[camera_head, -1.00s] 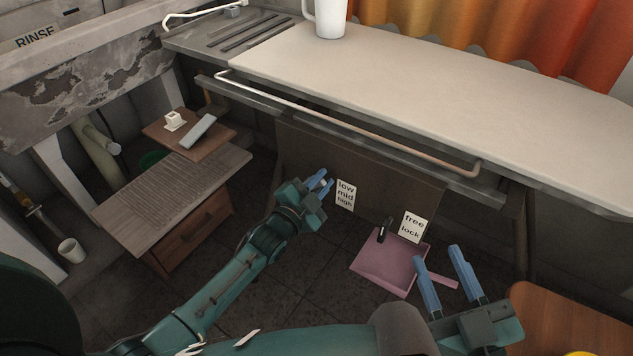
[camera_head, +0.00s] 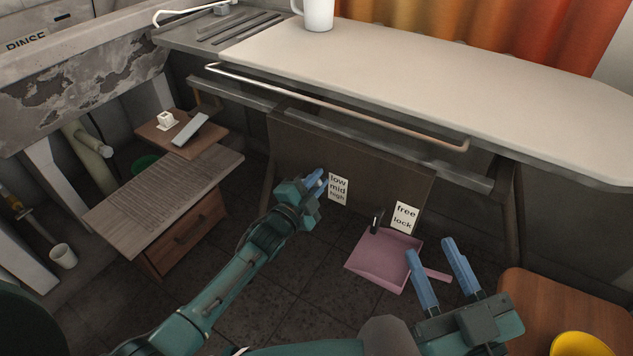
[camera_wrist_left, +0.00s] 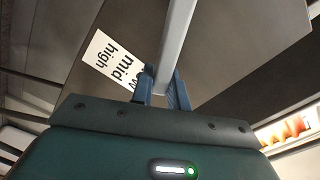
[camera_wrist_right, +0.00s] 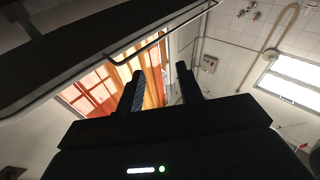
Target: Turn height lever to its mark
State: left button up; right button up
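The height lever (camera_wrist_left: 178,40) is a grey bar in the left wrist view, running down between my left fingers. My left gripper (camera_head: 318,181) is shut on it, with a finger on either side (camera_wrist_left: 163,88). In the head view the gripper hides most of the lever. The low/mid/high label (camera_head: 338,188) is on the dark panel just right of the gripper; it also shows in the left wrist view (camera_wrist_left: 112,62), with "low" partly covered by a finger. Which mark the lever points at cannot be told. My right gripper (camera_head: 432,250) is open and empty, right of the pink dustpan.
The ironing board (camera_head: 420,85) with a metal rail (camera_head: 340,110) lies above the panel. A free/lock label (camera_head: 404,217) and small black lever (camera_head: 376,222) are to the right. A pink dustpan (camera_head: 385,262) is below. A wooden cabinet (camera_head: 165,210) stands left, a stool (camera_head: 560,300) right.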

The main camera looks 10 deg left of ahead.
pick_arm(q)
jog(key=o, duration=0.5)
jog(key=shift+c, duration=0.2)
pick_arm(e)
jog(key=shift+d+f, duration=0.1)
jog(key=shift+f, duration=0.1)
pick_arm(q)
jog(key=shift+s+a, duration=0.1)
jog(key=shift+s, duration=0.15)
jog(key=p+v, duration=0.4)
jog(key=v, duration=0.8)
jog(key=shift+s, duration=0.35)
pick_arm(e)
jog(key=shift+s+d+n+g+h, duration=0.15)
jog(key=shift+d+n+g+h, duration=0.15)
jog(key=shift+d+h, duration=0.15)
pick_arm(q)
jog(key=shift+a, duration=0.1)
pick_arm(e)
jog(key=shift+r, duration=0.1)
jog(key=shift+s+a, duration=0.1)
jog(key=shift+s, duration=0.05)
